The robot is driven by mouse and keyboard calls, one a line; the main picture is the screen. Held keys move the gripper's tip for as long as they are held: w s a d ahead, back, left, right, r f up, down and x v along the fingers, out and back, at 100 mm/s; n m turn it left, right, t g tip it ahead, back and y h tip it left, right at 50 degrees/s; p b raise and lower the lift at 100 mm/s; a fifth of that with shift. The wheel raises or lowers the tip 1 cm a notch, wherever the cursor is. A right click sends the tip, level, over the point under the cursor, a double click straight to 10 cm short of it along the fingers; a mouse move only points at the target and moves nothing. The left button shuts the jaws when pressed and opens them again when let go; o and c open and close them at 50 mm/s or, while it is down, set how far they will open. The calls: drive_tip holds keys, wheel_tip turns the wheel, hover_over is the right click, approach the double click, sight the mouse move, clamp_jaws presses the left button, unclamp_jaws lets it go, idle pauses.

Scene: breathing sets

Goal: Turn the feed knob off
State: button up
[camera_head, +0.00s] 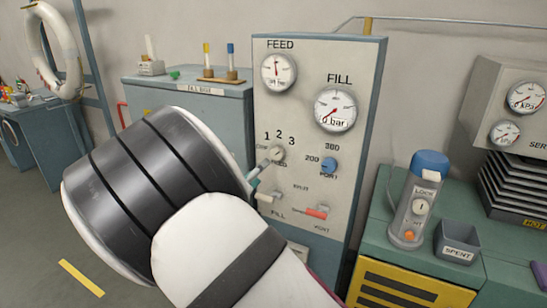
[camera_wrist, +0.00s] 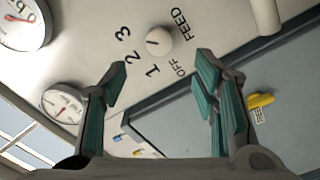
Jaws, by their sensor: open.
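The feed knob (camera_head: 276,154) is a small pale round knob on the grey panel (camera_head: 350,180), below the numbers 1, 2, 3 and beside the word OFF. In the wrist view the knob (camera_wrist: 158,40) is ahead of my gripper, beyond the fingertips. A small dark mark on its face seems to lie on the side of 2 and 3; I cannot tell its exact setting. My gripper (camera_wrist: 160,66) is open and empty, its teal-padded fingers apart from the knob. In the head view my wrist hides most of the gripper (camera_head: 254,178), close to the panel.
A FEED gauge (camera_head: 278,72) and a FILL gauge (camera_head: 335,110) sit above the knob. A blue-capped canister (camera_head: 412,200) and a SPENT bin (camera_head: 457,242) stand on the green bench at right.

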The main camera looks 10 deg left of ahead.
sight(276, 155)
drive_tip(key=x, duration=1.1)
drive_tip(key=c, duration=1.2)
